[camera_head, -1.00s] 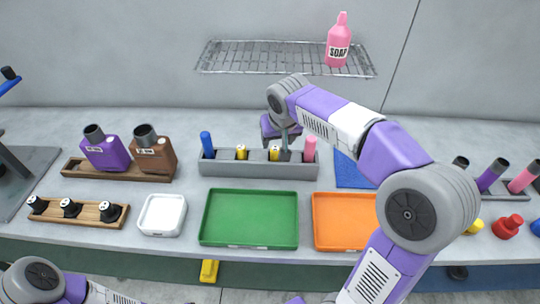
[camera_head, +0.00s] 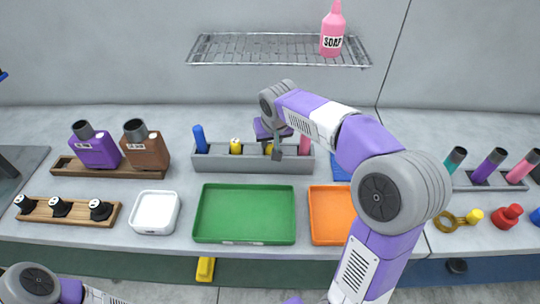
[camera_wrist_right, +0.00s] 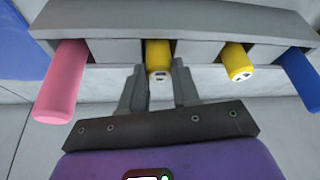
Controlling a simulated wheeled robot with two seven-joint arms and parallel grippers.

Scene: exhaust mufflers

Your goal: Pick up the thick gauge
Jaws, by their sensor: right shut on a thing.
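A grey holder (camera_head: 240,165) on the bench carries a blue handle (camera_head: 199,138), two yellow gauges and a pink handle (camera_head: 305,144), in a row. My right gripper (camera_head: 274,150) is at the yellow gauge (camera_head: 268,148) beside the pink handle. In the right wrist view its fingers (camera_wrist_right: 160,85) are shut on this yellow gauge (camera_wrist_right: 158,62), whose end faces the camera. The other yellow gauge (camera_head: 236,146) stands nearer the blue handle and looks similar in width. Whether the gripped gauge has risen in its slot I cannot tell. My left gripper is out of view.
A green tray (camera_head: 245,239), an orange tray (camera_head: 330,238) and a white dish (camera_head: 155,230) lie in front of the holder. Purple (camera_head: 95,152) and brown (camera_head: 146,154) mufflers stand to the left. A wire shelf (camera_head: 275,62) with a soap bottle (camera_head: 332,32) hangs above.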

